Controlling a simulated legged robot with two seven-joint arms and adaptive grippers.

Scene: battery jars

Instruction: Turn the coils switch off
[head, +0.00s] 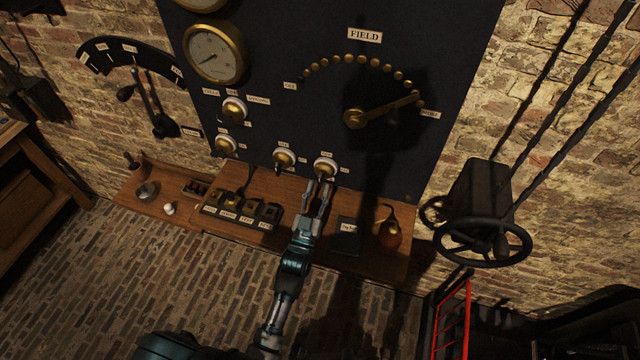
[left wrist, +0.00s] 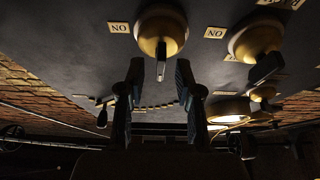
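Several white-and-brass rotary switches sit on the dark panel (head: 300,100) in the head view. The lower right one (head: 325,167) is just beyond my left gripper (head: 320,188). Their small labels are too blurred in the head view to tell which is the coils switch. In the left wrist view, a brass switch (left wrist: 162,28) with a dark lever (left wrist: 161,62) is ahead of my left gripper (left wrist: 159,78). The gripper is open, one finger on each side of the lever tip, with visible gaps. An upside-down ON label (left wrist: 119,27) is beside that switch. My right gripper is out of view.
A wooden shelf (head: 160,206) runs below the panel, with several labelled keys (head: 240,206), a dark booklet (head: 347,232) and a reddish flask (head: 390,235). A second brass switch (left wrist: 255,40) is close on the right in the wrist view. A handwheel (head: 483,240) stands at right.

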